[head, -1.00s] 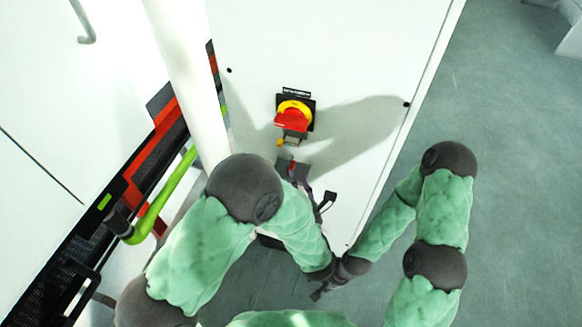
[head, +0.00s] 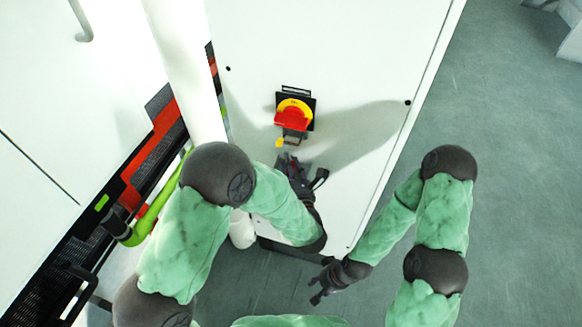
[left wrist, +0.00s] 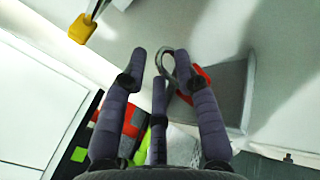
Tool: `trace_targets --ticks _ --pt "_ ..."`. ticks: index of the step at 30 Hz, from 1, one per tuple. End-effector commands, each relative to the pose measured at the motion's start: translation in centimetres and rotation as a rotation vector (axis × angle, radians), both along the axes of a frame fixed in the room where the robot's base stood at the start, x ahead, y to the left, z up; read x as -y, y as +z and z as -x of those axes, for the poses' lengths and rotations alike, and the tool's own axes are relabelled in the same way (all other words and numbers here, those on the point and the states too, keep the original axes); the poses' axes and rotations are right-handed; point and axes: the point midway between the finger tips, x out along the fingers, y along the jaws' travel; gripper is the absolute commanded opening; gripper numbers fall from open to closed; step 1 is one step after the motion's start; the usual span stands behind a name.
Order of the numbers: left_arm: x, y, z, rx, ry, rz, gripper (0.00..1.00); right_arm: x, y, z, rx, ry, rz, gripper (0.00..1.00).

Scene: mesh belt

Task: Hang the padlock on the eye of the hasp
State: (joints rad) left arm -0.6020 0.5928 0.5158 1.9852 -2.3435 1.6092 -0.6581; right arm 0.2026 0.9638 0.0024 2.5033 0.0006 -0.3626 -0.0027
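The padlock, with a bright metal shackle and a red body (left wrist: 186,97), shows in the left wrist view between the middle and right fingers. The right finger hides part of its body. My left gripper (head: 287,160) is shut on it, just below the switch on the cabinet; it also shows in the left wrist view (left wrist: 160,58). The hasp (head: 291,138) appears as a small grey metal piece under the red switch handle. Its eye is too small to make out. A yellow block (left wrist: 82,28) hangs beside it, apart from my fingers. My right gripper (head: 317,291) is low, with its fingers apart and empty.
The red and yellow rotary switch (head: 293,114) sits on a white cabinet panel (head: 345,60). A white post (head: 182,70) and a lime-green bar (head: 158,208) stand to the left. The grey floor (head: 510,170) at the right is clear.

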Motion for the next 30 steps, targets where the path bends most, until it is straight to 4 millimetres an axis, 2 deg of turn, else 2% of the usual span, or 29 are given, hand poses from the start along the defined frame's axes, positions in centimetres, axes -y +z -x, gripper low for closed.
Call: trace_targets --ticks 1,2,17,23,26,30 --pt "0.0 0.0 0.0 0.0 0.0 0.0 0.08 0.0 0.0 0.0 0.0 0.0 0.0 0.39" --pt "0.0 0.0 0.0 0.0 0.0 0.0 0.0 0.0 0.0 0.0 0.0 0.0 0.0 0.39" --pt "0.0 0.2 0.1 -0.002 0.001 -0.001 0.0 0.0 0.1 0.0 0.0 0.0 0.0 0.39" --pt "0.0 1.9 0.0 0.0 0.0 0.001 0.0 0.0 1.0 0.0 0.0 0.0 0.0 0.39" --pt "0.0 3.5 0.0 0.003 0.0 0.002 0.0 0.0 1.7 0.0 0.0 0.0 0.0 0.39" --pt "0.0 5.3 1.7 0.002 -0.002 0.001 0.0 0.0 2.4 0.0 0.0 0.0 0.0 0.39"
